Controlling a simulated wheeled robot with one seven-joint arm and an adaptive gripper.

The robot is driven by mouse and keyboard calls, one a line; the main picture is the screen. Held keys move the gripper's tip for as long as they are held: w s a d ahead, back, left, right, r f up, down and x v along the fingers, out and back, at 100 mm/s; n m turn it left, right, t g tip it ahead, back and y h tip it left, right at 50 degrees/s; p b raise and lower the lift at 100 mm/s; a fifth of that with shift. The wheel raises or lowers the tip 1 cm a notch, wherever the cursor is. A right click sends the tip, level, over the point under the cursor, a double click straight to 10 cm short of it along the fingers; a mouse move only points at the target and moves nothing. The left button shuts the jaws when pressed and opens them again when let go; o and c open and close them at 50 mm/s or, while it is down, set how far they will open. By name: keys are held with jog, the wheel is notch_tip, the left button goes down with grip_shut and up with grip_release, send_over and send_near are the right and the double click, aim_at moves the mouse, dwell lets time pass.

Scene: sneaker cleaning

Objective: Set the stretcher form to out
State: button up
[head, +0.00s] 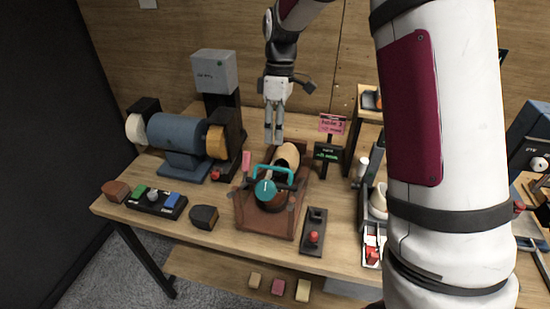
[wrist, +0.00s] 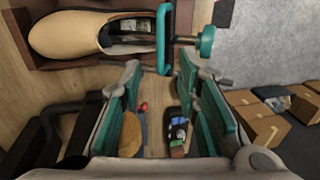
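The stretcher is a brown wooden base (head: 262,222) on the bench in the head view. A tan rounded form (head: 287,155) sits at its back end, and a teal clamp frame with a round teal knob (head: 265,190) stands across its front. In the wrist view the tan form (wrist: 68,38) is at upper left, with a dark opening beside it. The teal frame (wrist: 164,38) and knob (wrist: 207,42) are right of it. My gripper (head: 274,140) points down just behind and above the form. In the wrist view its teal-padded fingers (wrist: 158,85) are apart with nothing between them.
A blue grinder (head: 175,135) stands left of the stretcher. A small dark sign (head: 327,153) is close at its right. A dark switch box (head: 314,232) with a red knob lies to the front right. A button panel (head: 157,203) lies front left.

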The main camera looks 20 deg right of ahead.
aim_at(278, 170)
jog(key=f, duration=0.2)
jog(key=s+f+p, duration=0.1)
jog(key=f, duration=0.2)
jog(key=a+f, duration=0.1)
jog(key=f, duration=0.2)
jog(key=shift+s+f, duration=0.25)
jog(key=shift+c, duration=0.6)
grip_shut()
